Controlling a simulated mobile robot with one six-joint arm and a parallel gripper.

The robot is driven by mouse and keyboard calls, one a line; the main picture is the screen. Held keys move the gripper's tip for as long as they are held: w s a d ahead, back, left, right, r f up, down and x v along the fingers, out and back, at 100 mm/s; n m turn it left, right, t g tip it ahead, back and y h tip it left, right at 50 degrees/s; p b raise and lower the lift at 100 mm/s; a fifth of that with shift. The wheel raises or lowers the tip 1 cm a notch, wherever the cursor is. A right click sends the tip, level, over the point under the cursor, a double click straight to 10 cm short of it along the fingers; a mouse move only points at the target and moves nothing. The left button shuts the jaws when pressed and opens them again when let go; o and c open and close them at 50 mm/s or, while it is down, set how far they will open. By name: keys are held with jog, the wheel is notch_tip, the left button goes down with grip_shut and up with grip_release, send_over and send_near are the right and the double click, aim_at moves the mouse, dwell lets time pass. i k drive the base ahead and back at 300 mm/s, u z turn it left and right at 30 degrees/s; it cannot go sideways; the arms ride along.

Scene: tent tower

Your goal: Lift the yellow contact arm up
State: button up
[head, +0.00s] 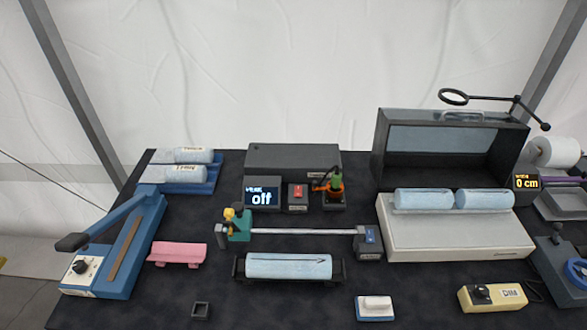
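The small yellow contact arm (229,213) sits on a teal carriage (239,227) at the left end of a silver rail (300,231). It is small in the head view, and I cannot tell whether its tip touches anything. A light blue roll (288,265) lies in a black cradle just in front of the rail. My gripper is not in view.
A blue sealer (130,245) with a raised black-handled lever stands at the left. A pink rest (177,252) lies beside it. A display (262,196) reading "off" and a green-orange tool (335,187) stand behind the rail. An open-lidded case (455,240) holds two rolls.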

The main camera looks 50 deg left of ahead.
aim_at(229, 214)
jog(key=z, duration=0.1)
jog(key=k, duration=1.85)
jog(key=u, duration=1.15)
jog(key=i, duration=1.5)
jog(key=u, duration=0.05)
